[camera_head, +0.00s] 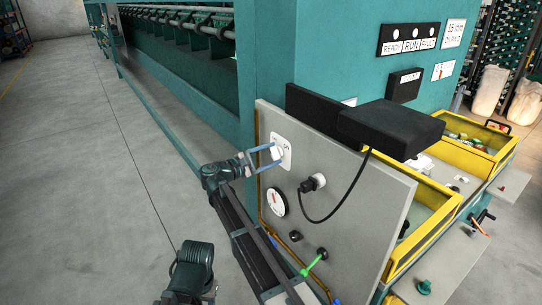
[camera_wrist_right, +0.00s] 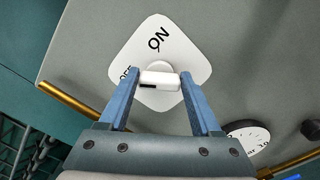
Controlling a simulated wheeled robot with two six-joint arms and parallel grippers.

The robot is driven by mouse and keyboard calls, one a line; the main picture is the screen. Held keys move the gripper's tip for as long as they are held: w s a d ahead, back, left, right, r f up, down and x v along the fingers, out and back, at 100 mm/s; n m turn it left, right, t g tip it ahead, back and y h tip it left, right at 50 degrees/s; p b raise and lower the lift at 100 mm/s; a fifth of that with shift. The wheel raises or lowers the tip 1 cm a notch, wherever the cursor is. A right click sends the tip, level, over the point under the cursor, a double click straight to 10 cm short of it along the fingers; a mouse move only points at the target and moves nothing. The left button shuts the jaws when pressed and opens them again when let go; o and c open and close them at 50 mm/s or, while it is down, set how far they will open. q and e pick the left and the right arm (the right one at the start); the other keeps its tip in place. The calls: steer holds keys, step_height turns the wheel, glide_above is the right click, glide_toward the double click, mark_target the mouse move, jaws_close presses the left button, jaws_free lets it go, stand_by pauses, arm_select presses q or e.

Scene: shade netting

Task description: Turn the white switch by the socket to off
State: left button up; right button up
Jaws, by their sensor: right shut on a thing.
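The white switch (camera_wrist_right: 160,82) sits on a white plate (camera_wrist_right: 192,55) with rounded corners, fixed to the grey panel. The plate reads ON at the top and OFF at the left, the OFF partly hidden. The switch bar lies across the wrist view, with a black mark near its left end. My right gripper (camera_wrist_right: 160,78) is shut on the switch, a blue finger at each end. In the head view my right gripper (camera_head: 268,158) reaches the plate (camera_head: 286,146). The socket with a black plug (camera_head: 313,183) is to its right.
A black cable runs from the plug to a black box (camera_head: 390,128) overhanging the panel. Yellow-edged trays (camera_head: 447,210) stand right. Floor at left is clear.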

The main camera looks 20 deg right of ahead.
steer(key=shift+n, duration=0.7)
steer(key=o, duration=1.4)
steer(key=shift+a, duration=0.15)
